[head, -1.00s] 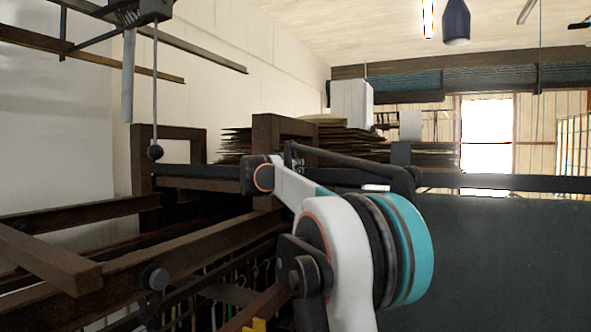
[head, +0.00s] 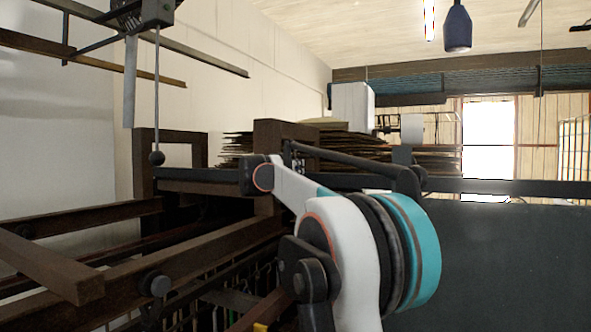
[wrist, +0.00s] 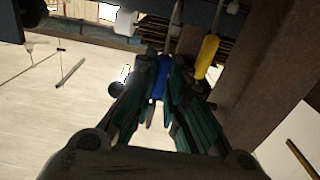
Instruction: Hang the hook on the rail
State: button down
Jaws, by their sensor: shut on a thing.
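In the wrist view my gripper (wrist: 158,78) has its dark and green fingers closed in on a blue piece (wrist: 160,72), seemingly the hook's handle. The fingers hide much of it, and I cannot make out its hooked end. A yellow handle (wrist: 206,57) hangs just to the right, apart from the blue piece. A dark beam (wrist: 262,85) runs close by on the right. In the head view my gripper is not in sight. Dark bars (head: 150,256) cross the lower left there; I cannot tell which one is the rail.
Several thin hanging pieces (head: 262,283) show dimly below the bars. A dark frame post (head: 142,180) and a stack of sheets (head: 350,145) stand behind. A large dark panel (head: 500,260) fills the right.

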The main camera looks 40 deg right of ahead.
jog(key=shift+v, duration=3.5)
jog(key=s+d+f+b, duration=0.2)
jog(key=s+f+b, duration=0.1)
jog(key=s, duration=1)
jog(key=shift+b, duration=0.3)
jog(key=shift+s, duration=0.2)
